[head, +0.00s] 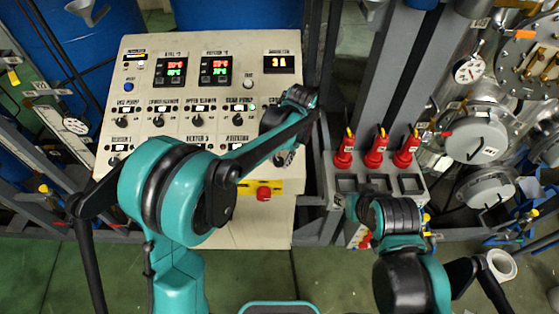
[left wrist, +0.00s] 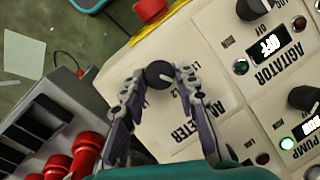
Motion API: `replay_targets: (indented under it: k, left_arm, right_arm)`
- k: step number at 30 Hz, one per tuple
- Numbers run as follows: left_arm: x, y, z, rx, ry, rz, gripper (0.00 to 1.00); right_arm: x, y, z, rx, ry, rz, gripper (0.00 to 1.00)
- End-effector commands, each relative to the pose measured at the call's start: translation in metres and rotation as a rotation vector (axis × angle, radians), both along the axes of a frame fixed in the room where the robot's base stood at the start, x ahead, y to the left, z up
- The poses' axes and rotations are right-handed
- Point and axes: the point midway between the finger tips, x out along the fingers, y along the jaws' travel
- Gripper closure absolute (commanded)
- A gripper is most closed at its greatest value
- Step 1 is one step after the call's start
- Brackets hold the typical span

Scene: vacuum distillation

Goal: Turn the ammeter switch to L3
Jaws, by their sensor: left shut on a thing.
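The ammeter switch (left wrist: 160,74) is a round black knob with a white pointer line on the cream control panel (left wrist: 150,127). In the left wrist view, my left gripper (left wrist: 160,76) has one fingertip on each side of the knob and is shut on it. The pointer slants toward the right finger. Small L labels sit near the knob, partly hidden by the fingers, and I cannot tell which one it points to. In the head view, my left arm reaches over the panel's lower right and mostly hides the switch. The ammeter display (head: 279,64) is lit at the panel's upper right.
Agitator (left wrist: 252,9) and pump (left wrist: 304,98) knobs are beside the switch.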

Motion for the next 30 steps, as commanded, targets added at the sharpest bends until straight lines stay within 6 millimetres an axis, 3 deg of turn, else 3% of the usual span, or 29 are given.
replay_targets:
  k: [30]
  left_arm:
    - [-0.007, -0.005, -0.004, 0.358, -0.002, -0.900, 0.99]
  right_arm:
    - [0.000, 0.000, -0.058, 0.000, 0.000, 0.000, 0.60]
